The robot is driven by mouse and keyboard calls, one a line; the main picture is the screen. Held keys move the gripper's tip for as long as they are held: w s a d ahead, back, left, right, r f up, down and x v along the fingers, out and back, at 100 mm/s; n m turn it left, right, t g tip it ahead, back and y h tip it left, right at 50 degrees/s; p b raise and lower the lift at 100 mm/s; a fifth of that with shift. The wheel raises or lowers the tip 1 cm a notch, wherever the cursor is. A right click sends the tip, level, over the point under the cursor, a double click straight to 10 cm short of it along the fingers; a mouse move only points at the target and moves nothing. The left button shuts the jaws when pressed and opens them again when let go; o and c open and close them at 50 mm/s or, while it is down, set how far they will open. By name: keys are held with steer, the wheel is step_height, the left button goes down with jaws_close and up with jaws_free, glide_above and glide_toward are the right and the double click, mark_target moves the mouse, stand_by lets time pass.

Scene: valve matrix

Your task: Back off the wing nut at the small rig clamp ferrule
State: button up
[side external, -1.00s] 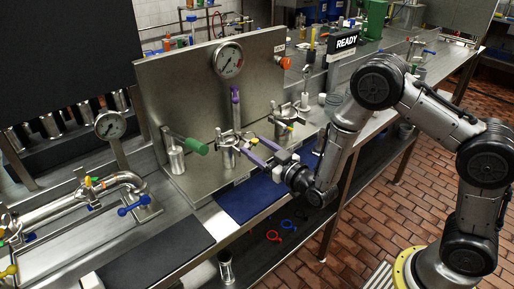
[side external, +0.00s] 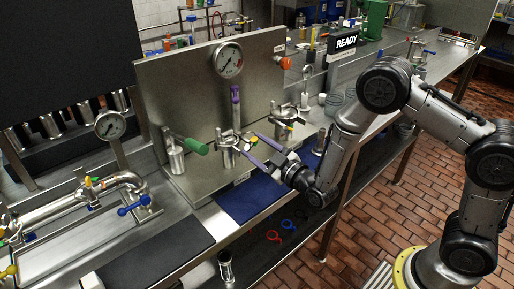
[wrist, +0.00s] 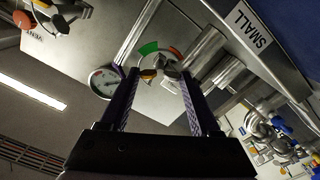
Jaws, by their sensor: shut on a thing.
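In the wrist view the fingertips (wrist: 158,72) are on either side of a small metal piece with a yellowish part (wrist: 148,73), which appears to be the wing nut. The gripper is shut on it. The fingers partly hide the contact, and the wing nut's thread cannot be made out.
A green handle (side external: 187,144) sticks out left of the ferrule. A second clamp fitting (side external: 287,114) stands to the right. A pressure gauge (side external: 228,59) is above. A blue mat (side external: 243,203) lies in front, with clear space on it. A READY sign (side external: 345,42) stands behind.

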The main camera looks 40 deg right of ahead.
steer(key=o, duration=1.4)
steer(key=s, duration=1.4)
steer(key=shift+w, duration=0.1)
